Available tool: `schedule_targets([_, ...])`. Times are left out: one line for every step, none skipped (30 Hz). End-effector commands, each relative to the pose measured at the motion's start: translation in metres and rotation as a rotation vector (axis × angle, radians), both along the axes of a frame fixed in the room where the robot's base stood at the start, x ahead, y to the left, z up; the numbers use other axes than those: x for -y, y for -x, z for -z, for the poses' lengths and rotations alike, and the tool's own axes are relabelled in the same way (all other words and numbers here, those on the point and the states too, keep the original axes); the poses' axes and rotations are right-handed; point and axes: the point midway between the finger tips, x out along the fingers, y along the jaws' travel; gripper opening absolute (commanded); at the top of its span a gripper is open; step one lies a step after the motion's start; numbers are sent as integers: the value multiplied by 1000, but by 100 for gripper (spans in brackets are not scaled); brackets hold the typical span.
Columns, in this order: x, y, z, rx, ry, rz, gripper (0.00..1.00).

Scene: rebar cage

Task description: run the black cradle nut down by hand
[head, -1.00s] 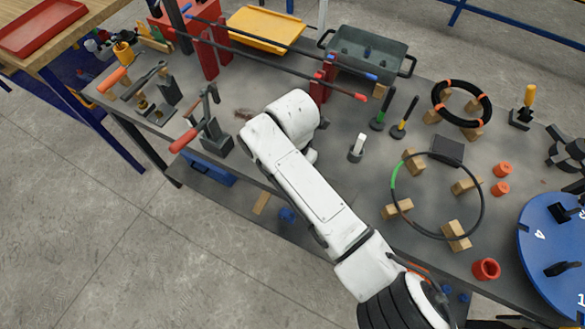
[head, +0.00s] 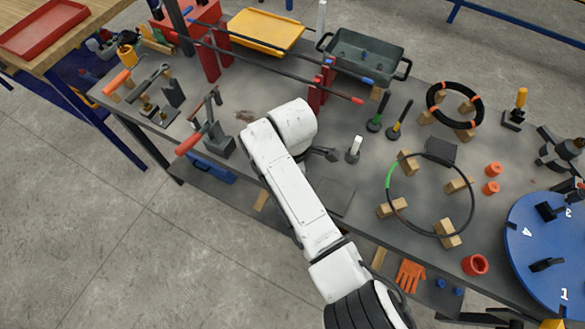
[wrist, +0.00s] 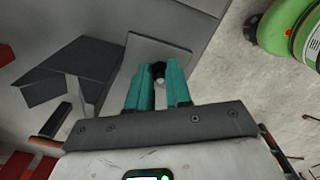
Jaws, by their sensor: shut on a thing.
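The black cradle nut (wrist: 158,69) shows in the wrist view between the tips of two teal fingers. My gripper (wrist: 157,78) is shut on it. A small pale round end shows just below the nut, between the fingers. A grey plate (wrist: 150,47) lies behind the fingertips, with dark angled grey parts (wrist: 62,75) to its left. In the head view my white arm reaches over the bench; my fingers and the nut cannot be made out there.
The grey bench (head: 345,225) holds a hoop on wooden blocks (head: 447,232), a black ring (head: 458,103), a blue disc (head: 540,262) and a grey tray (head: 362,58). A green rounded object (wrist: 285,28) is at upper right in the wrist view.

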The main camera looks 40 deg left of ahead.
Motion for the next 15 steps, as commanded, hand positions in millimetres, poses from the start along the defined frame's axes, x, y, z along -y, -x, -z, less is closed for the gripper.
schedule_targets([0,0,-2,1,0,44,0])
schedule_targets([0,0,-2,1,0,73,0])
schedule_targets([0,0,-2,1,0,111,0])
schedule_targets([0,0,-2,1,0,140,0])
schedule_targets([0,0,-2,1,0,168,0])
schedule_targets([0,0,-2,1,0,206,0])
schedule_targets([0,0,-3,2,1,234,0])
schedule_targets([0,0,-2,3,0,262,0])
schedule_targets([0,0,-3,1,0,301,0])
schedule_targets([0,0,-3,1,0,329,0])
schedule_targets([0,1,-2,1,0,358,0])
schedule_targets([0,1,-2,1,0,396,0])
schedule_targets([0,1,-2,2,1,425,0])
schedule_targets([0,1,-2,2,1,453,0])
schedule_targets([0,1,-2,2,1,491,0])
